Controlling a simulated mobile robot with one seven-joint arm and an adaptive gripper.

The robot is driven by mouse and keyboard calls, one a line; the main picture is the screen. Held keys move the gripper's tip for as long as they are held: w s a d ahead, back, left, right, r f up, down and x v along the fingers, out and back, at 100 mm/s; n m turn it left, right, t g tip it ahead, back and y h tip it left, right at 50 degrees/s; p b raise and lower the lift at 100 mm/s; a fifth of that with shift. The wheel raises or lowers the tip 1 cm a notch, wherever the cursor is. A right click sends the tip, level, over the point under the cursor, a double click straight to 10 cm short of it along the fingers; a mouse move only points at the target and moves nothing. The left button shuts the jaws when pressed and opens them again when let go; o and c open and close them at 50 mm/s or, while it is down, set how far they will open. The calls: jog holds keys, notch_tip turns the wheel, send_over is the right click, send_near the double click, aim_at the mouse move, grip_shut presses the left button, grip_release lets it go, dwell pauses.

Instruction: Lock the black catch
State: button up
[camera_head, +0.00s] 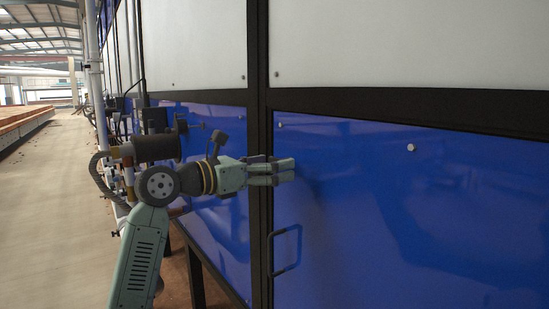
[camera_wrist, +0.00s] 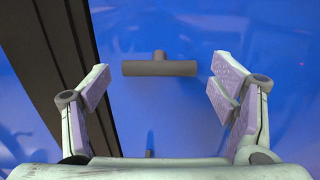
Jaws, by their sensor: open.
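The black catch (camera_wrist: 160,68) is a dark T-shaped piece on the blue panel in the wrist view. Its crossbar lies level, and a short stem points up from its middle. My gripper (camera_wrist: 163,90) is open, with one finger to the left of the catch and one to the right. The crossbar is clear of both fingers, with a gap on each side. In the head view my gripper (camera_head: 284,171) is in front of the blue panel (camera_head: 400,220), just right of the dark upright frame. I cannot make out the catch there; my gripper seems to hide it.
A dark bar handle (camera_head: 286,250) stands out from the panel below my gripper. The dark upright post (camera_head: 259,220) runs left of it. Another dark catch (camera_head: 194,125) is on the left blue panel. An open walkway (camera_head: 60,180) lies to the left.

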jog(key=shift+w+d, duration=0.4)
jog(key=shift+d, duration=0.05)
jog(key=c, duration=1.7)
